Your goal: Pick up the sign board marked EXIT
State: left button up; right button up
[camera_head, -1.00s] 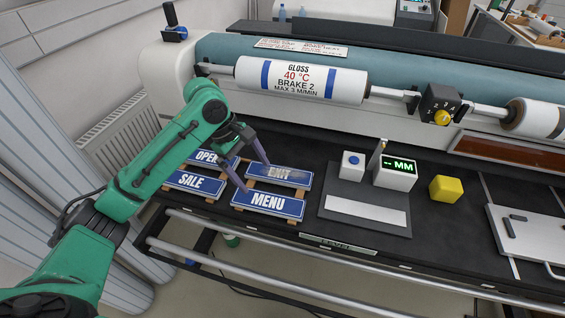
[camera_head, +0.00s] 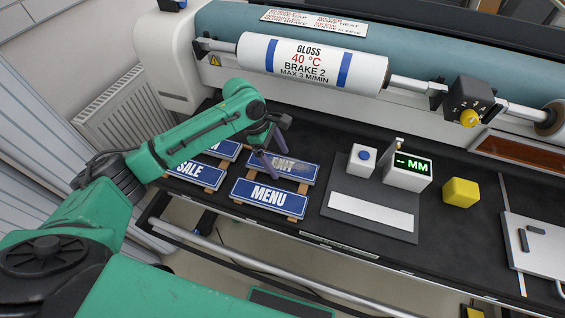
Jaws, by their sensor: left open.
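The blue EXIT sign board (camera_head: 299,170) lies on wooden strips on the black table, behind the blue MENU board (camera_head: 262,200). My left gripper (camera_head: 281,166) is open, its two purple fingers pointing down over the left part of the EXIT board and hiding some of its lettering. Whether the fingertips touch the board I cannot tell. The SALE board (camera_head: 197,174) lies to the left, with another blue board (camera_head: 228,151) behind it, mostly hidden by my left arm. My right gripper is not in view.
A large white roller (camera_head: 312,65) runs along the back. A metal rail (camera_head: 250,257) runs below the front edge.

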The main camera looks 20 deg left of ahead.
pick_arm(q)
jog(key=shift+s+d+f, duration=0.15)
jog(key=shift+f, duration=0.15)
jog(key=c, duration=1.3)
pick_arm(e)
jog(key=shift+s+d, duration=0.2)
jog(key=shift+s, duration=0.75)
